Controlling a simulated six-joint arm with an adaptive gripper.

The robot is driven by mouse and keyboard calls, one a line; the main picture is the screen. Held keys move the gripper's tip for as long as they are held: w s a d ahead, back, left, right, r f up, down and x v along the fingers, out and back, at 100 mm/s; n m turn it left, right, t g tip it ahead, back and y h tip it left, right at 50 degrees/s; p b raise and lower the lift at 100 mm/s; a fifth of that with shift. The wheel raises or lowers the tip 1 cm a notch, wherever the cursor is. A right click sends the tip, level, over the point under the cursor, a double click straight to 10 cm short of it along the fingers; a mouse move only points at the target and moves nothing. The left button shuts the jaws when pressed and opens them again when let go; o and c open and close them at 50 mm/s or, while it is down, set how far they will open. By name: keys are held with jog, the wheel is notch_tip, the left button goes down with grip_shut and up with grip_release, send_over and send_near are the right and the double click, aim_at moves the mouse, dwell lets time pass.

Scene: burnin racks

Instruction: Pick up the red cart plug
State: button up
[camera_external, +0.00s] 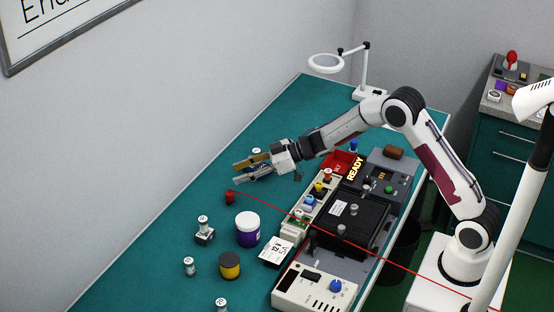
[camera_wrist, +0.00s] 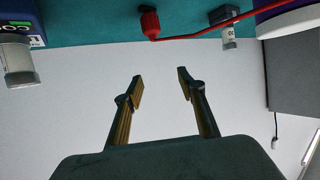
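The red cart plug (camera_external: 230,197) is a small red piece on the green bench top, with a thin red cable running from it across the bench toward the lower right. In the wrist view the red plug (camera_wrist: 150,22) is at the top, just left of the middle, with its cable leading off to the right. My gripper (camera_external: 241,171) is above the bench, a little beyond the plug in the external view and apart from it. In the wrist view my gripper (camera_wrist: 160,82) is open, with nothing between its fingers.
A white and purple tub (camera_external: 247,230), a yellow and black jar (camera_external: 229,265) and small silver-topped pieces (camera_external: 204,226) stand near the plug. A row of equipment with a black unit (camera_external: 350,222) lies to the right. A magnifier lamp (camera_external: 326,64) stands at the back. The bench left of the plug is clear.

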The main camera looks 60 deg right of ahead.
aim_at(232, 192)
jog(key=shift+f, duration=2.9)
jog(key=shift+f, duration=0.55)
jog(key=shift+x, duration=2.5)
jog(key=shift+c, duration=0.5)
grip_shut()
